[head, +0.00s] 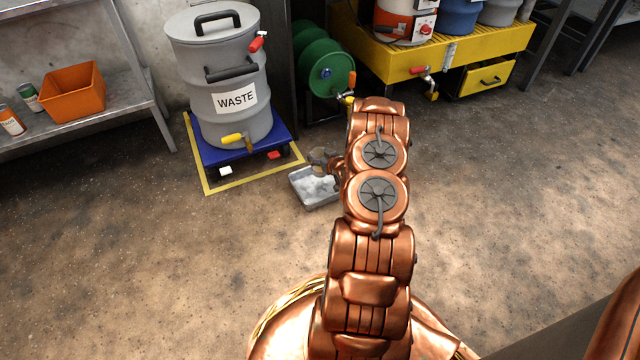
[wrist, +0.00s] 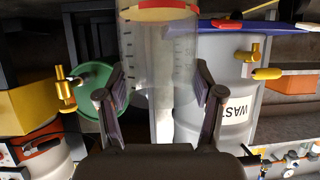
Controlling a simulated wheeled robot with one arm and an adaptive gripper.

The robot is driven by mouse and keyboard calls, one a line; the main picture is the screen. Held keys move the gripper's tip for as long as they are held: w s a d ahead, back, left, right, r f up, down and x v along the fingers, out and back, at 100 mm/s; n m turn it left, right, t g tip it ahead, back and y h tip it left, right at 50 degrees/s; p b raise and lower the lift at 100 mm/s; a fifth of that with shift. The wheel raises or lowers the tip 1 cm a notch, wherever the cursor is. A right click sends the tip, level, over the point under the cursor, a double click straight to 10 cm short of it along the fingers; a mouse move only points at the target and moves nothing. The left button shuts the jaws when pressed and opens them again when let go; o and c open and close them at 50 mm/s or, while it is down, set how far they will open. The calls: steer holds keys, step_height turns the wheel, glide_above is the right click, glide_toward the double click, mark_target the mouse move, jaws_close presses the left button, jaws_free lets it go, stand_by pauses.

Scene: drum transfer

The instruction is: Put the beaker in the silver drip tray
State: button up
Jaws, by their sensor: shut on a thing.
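The beaker (wrist: 130,75) is clear, with graduation marks on its wall. In the wrist view it stands between both fingers of my gripper (wrist: 158,78), which is shut on it. A red layer with a yellow edge shows at its far end. The silver drip tray (head: 318,202) lies on the floor in front of the waste drum, with whitish material in it. In the head view my gripper (head: 322,158) is mostly hidden by my arm, close to the tray's back edge. The beaker cannot be made out clearly there.
The grey waste drum (head: 210,70) stands on a blue dolly (head: 242,150) inside a yellow floor outline. A green drum (head: 325,68) lies behind my gripper, and a yellow spill stand (head: 455,52) is at the back right. The floor left and right of my arm is clear.

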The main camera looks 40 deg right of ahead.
mark_target(320, 173)
steer(key=shift+f+b, duration=1.85)
steer(key=shift+f, duration=2.9)
steer(key=shift+f, duration=0.1)
steer(key=o, duration=1.1)
